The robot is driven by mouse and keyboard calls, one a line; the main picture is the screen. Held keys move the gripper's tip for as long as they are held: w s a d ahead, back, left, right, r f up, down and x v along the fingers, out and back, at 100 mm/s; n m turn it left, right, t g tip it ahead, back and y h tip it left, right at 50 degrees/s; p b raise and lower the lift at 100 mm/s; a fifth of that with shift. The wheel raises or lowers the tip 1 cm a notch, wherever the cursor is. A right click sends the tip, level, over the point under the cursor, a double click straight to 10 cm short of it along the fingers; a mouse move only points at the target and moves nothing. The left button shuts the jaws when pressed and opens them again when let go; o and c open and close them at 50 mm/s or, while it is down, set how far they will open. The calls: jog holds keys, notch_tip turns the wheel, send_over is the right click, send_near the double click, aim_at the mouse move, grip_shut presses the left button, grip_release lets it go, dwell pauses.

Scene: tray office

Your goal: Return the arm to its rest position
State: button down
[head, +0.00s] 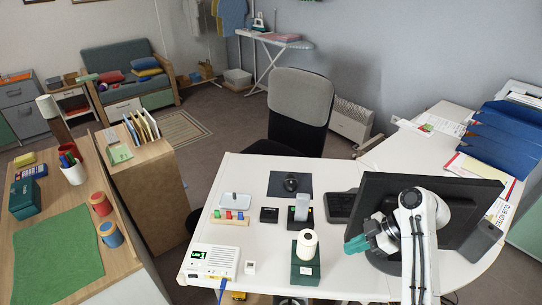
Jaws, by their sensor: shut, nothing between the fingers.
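My white arm rises from the bottom of the head view at the right and bends over in front of the black monitor (380,187). My gripper (353,244), with teal fingers, points left above the white desk (345,277). Its fingers are shut with nothing between them. It is to the right of a dark green box (305,270) with a white roll (307,243) on top, apart from both. The arm hides part of the monitor and the desk behind it.
A white box with a green display (210,262), a rack of coloured blocks (230,217) and a mouse on a dark mat (290,184) are on the desk. Blue file holders (508,135) stand at the right. A wooden table with a green mat (55,255) is at the left.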

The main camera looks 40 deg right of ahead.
jog(key=s+a+f+m+g+h, duration=0.25)
jog(key=a+f+m, duration=0.3)
jog(key=a, duration=0.75)
jog(key=s+a+m+g+h+b, duration=0.1)
jog(key=s+a+m+g+h, duration=0.1)
jog(key=s, duration=0.9)
jog(key=shift+a+f+m+h, duration=0.25)
jog(key=shift+a+m+h, duration=0.6)
jog(key=shift+a+m, duration=0.35)
jog(key=shift+d, duration=0.1)
